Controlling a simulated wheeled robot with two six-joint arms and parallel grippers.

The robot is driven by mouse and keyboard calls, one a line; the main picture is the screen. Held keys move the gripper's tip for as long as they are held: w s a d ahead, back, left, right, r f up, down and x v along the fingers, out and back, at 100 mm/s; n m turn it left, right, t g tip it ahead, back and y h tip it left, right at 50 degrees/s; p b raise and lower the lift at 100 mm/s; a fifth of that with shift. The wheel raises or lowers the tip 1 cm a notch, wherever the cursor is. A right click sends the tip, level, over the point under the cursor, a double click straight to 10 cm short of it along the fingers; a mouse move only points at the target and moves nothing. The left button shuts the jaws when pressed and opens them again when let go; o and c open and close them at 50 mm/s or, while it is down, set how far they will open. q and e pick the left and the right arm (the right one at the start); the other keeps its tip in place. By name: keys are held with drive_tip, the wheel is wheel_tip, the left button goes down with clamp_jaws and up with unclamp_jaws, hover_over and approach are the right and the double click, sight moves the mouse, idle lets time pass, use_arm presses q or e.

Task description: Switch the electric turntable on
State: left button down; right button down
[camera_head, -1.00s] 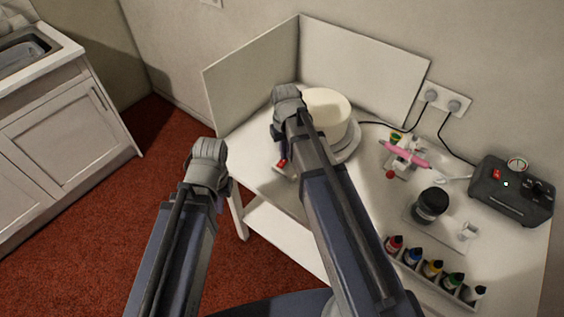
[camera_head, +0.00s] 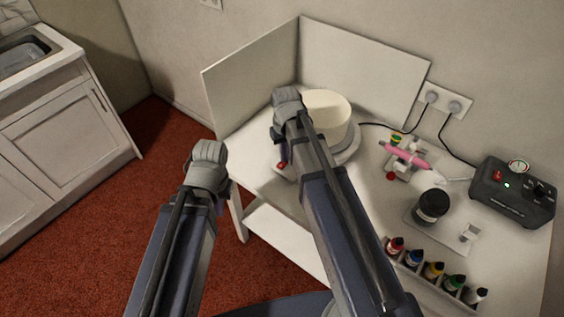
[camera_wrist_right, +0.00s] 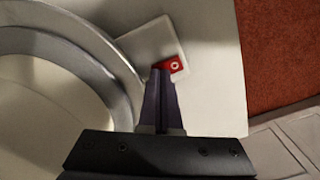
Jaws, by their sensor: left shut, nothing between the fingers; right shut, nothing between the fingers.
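The electric turntable (camera_head: 348,153) stands on the white table with a cream cake (camera_head: 327,112) on it. In the right wrist view, its grey round rim (camera_wrist_right: 108,52) is at the left, and a pale square switch housing (camera_wrist_right: 143,48) juts out beside it. The red switch (camera_wrist_right: 174,66) with a white ring mark is on that housing; a bit of red also shows in the head view (camera_head: 282,165). My right gripper (camera_wrist_right: 161,72) is shut and empty, its tips over the switch's left edge; contact cannot be told. My left gripper (camera_head: 208,166) is shut, away from the table.
White panels (camera_head: 362,72) stand behind the turntable. To the right are a pink airbrush (camera_head: 405,156), a dark jar (camera_head: 431,205), several colour bottles (camera_head: 434,270) and a black compressor (camera_head: 513,190). Red floor (camera_head: 150,220) is free at the left.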

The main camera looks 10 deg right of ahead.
wheel_tip(320, 180, up, 6)
drive_tip(key=p, duration=0.6)
drive_tip(key=shift+r, duration=0.25)
drive_tip(key=shift+s+a, duration=0.15)
drive_tip(key=s+a+n+h, duration=0.1)
drive_tip(key=s+a+n, duration=0.1)
drive_tip(key=s+a, duration=0.8)
drive_tip(key=s, duration=0.4)
drive_tip(key=shift+a+r, duration=0.1)
